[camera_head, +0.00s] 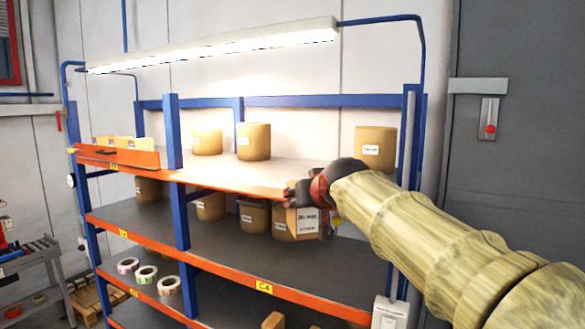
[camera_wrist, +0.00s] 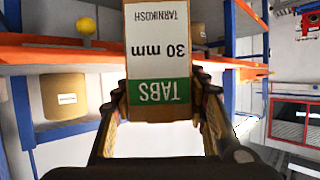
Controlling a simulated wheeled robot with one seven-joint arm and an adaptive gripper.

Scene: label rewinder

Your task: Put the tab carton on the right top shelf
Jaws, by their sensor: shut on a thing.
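The tab carton (camera_wrist: 158,70) is a small brown box with a white and green label reading "TABS 30 mm", upside down in the wrist view. My gripper (camera_wrist: 160,95) is shut on it, one finger on each side. In the head view the carton (camera_head: 302,222) shows just below the orange front edge of the top shelf, with my gripper (camera_head: 325,200) beside it, partly hidden by my arm. The top shelf (camera_head: 285,178) is a pale board; its right end is hidden behind my arm.
Brown cylindrical cartons stand on the top shelf, at the left (camera_head: 206,142), the middle (camera_head: 254,142) and the right (camera_head: 375,148). Bare board lies between the middle and right ones. Blue posts (camera_head: 172,130) and an overhead lamp (camera_head: 215,48) frame the rack. Label rolls (camera_head: 146,274) lie lower.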

